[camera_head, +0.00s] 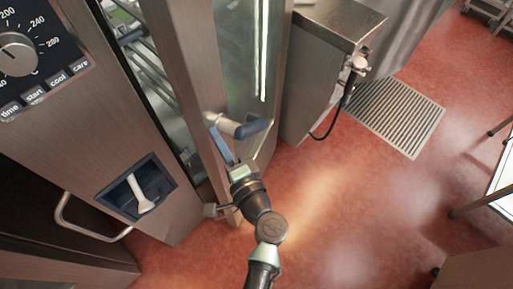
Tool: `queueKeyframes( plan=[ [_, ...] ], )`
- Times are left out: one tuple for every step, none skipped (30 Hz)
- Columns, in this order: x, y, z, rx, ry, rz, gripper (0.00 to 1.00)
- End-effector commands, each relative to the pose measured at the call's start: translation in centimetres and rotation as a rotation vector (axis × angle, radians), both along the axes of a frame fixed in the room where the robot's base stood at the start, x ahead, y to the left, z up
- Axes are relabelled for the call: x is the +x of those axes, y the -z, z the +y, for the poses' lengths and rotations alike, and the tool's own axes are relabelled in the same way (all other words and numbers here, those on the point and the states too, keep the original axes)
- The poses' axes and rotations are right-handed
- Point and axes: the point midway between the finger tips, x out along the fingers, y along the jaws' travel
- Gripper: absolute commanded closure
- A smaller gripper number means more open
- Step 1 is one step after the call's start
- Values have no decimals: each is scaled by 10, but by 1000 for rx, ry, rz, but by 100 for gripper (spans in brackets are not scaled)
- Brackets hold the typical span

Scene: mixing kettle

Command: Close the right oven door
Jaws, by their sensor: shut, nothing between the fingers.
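The right oven door (240,60) is a tall glass panel in a steel frame. It stands ajar, with a gap between it and the steel control panel (100,115) on the left. Wire racks (150,70) show through the gap.
A steel cabinet (320,50) with a tap and black hose stands right of the door. A floor grate (395,115) lies beyond it. The panel has a dial (18,54) and a white lever (142,193).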

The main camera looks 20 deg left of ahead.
Motion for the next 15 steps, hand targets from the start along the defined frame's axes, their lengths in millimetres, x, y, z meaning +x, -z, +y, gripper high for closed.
queueKeyframes(
  plan=[
    [-4,3,19,1,-12,0,100],
    [-4,3,28,0,-11,0,100],
    [-4,3,39,-1,-10,-1,100],
    [-4,3,48,0,-9,0,100],
    [-4,3,57,1,-8,1,100],
    [-4,3,69,-1,-8,-1,100],
    [-3,3,77,0,-7,0,100],
    [-3,3,86,1,-6,1,100],
    [-1,3,97,0,-5,0,100],
    [-1,3,104,0,-5,1,100],
    [0,2,111,0,-4,0,100],
    [0,2,120,1,-4,1,100],
    [1,2,125,1,-2,1,100],
    [1,2,129,-1,-1,1,100],
    [1,1,134,-1,-1,-1,100]
  ],
)
